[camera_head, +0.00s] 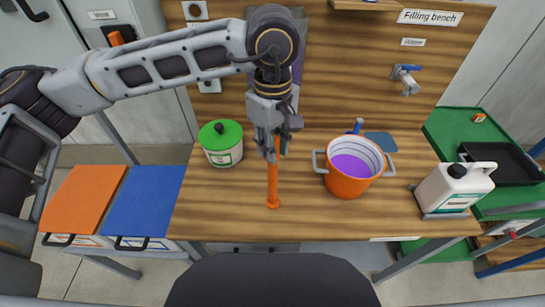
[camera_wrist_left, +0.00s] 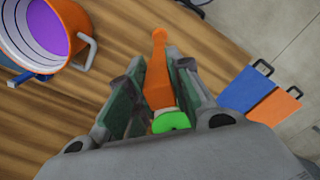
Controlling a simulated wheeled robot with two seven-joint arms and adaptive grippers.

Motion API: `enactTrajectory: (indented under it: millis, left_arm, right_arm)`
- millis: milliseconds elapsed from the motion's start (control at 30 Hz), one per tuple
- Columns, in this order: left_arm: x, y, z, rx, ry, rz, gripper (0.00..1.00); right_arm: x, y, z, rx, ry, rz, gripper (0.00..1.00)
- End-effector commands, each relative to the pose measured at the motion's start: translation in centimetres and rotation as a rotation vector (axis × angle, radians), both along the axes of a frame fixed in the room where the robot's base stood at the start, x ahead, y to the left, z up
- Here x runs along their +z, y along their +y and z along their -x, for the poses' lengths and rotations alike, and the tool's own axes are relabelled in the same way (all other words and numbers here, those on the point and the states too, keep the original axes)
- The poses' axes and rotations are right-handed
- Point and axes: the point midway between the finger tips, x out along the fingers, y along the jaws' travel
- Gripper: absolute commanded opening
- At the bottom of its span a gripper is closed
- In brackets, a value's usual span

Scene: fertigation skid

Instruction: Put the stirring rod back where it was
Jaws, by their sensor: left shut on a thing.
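The orange stirring rod (camera_head: 272,185) hangs roughly upright from my left gripper (camera_head: 270,150), its rounded tip low over the front part of the wooden bench. I cannot tell whether the tip touches the bench. My left gripper is shut on the rod; in the left wrist view the rod (camera_wrist_left: 158,75) runs out between the two fingers (camera_wrist_left: 150,100). The orange pot (camera_head: 348,182) with purple liquid stands right of the rod, apart from it. My right gripper is not in view.
A green-lidded tub (camera_head: 222,155) stands left of the rod. A white jug (camera_head: 455,192) stands at the bench's right end. A blue-handled tap (camera_head: 406,80) sits on the back panel. Orange (camera_head: 84,200) and blue (camera_head: 148,203) lidded bins are at the left. The bench front is clear.

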Motion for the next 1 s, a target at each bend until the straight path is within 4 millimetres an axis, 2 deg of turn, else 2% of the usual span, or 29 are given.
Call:
enactTrajectory:
  millis: [200,467,800,1000]
  left_arm:
    - [-0.4,0.0,0.0,0.0,-0.001,0.001,0.0]
    - [-0.7,0.0,0.0,-0.001,0.0,0.0,0.0]
    - [-3.8,0.0,0.1,-0.001,0.001,0.0,0.0]
    - [-4.2,0.0,0.0,-0.001,-0.001,0.001,0.0]
  right_arm:
    - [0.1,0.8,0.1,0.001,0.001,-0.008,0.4]
    - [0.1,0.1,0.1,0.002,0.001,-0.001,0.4]
    - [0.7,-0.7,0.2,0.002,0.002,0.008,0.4]
    - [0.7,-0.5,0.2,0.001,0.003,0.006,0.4]
